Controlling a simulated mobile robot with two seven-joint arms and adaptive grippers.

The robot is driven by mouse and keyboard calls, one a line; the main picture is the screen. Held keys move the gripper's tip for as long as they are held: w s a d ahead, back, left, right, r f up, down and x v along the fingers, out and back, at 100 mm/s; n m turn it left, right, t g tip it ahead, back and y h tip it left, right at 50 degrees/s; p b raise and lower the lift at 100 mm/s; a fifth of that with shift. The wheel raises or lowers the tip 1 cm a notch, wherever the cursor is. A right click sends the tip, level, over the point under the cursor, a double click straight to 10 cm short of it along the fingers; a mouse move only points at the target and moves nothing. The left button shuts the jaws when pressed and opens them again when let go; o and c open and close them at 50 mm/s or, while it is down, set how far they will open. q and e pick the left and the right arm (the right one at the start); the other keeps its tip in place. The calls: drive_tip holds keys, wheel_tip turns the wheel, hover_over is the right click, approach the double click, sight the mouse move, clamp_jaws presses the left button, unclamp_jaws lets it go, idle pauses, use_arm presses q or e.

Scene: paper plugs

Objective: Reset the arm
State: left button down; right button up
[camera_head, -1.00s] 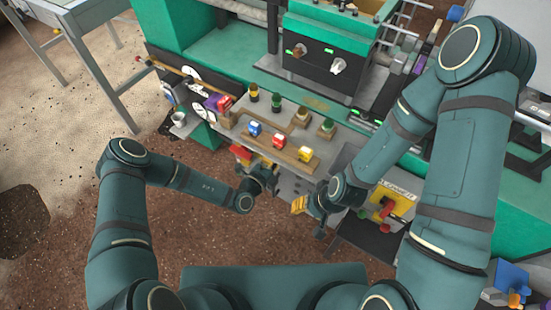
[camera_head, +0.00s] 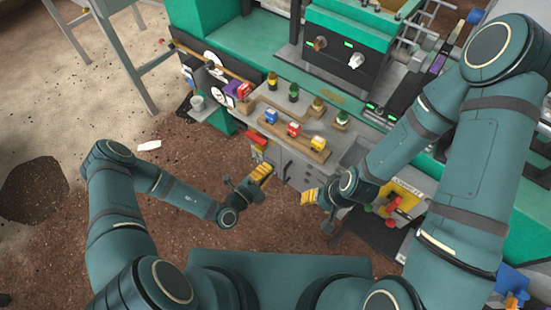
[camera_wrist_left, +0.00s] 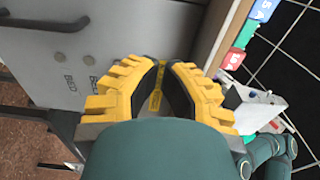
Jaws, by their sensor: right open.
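My left gripper (camera_head: 262,176), with yellow fingers, hangs in front of the workbench, near the grey drawer fronts. In the left wrist view its two ridged yellow fingers (camera_wrist_left: 162,70) stand slightly apart, with a narrow gap between the dark pads. I see nothing clearly held there. My right gripper (camera_head: 308,197), also yellow-tipped, is in front of the bench to the right of the left one. It is open; its fingertips are small in the head view, and no object shows in it. Both arms are bent at the elbow.
A wooden strip (camera_head: 290,138) bears blue, red and yellow plugs. A white piece (camera_head: 149,145) lies on the brown floor. A yellow box (camera_head: 408,202) with a red handle is right.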

use_arm(q)
drive_tip(key=shift+s+a, duration=0.4)
drive_tip(key=shift+s, duration=0.15)
drive_tip(key=s+d+r+m+g+h, duration=0.4)
drive_tip(key=s+d+m+g+h, duration=0.2)
drive_tip(key=s+m+g, duration=0.45)
drive_tip(key=s+a+m+g+y, duration=0.1)
drive_tip(key=s+m+g+y, duration=0.5)
drive_tip(key=m, duration=0.9)
drive_tip(key=s+a+f+m+g+y, duration=0.2)
drive_tip(key=a+m+y, duration=0.2)
drive_tip(key=a+m, duration=0.5)
drive_tip(key=w+r+m+t+y, duration=0.2)
drive_tip(key=w+m+t, duration=0.3)
drive_tip(key=m, duration=0.5)
drive_tip(key=shift+w+r+m+y, duration=0.35)
drive_tip(key=shift+w+r, duration=0.45)
drive_tip(key=shift+w, duration=0.4)
drive_tip(key=shift+d, duration=0.1)
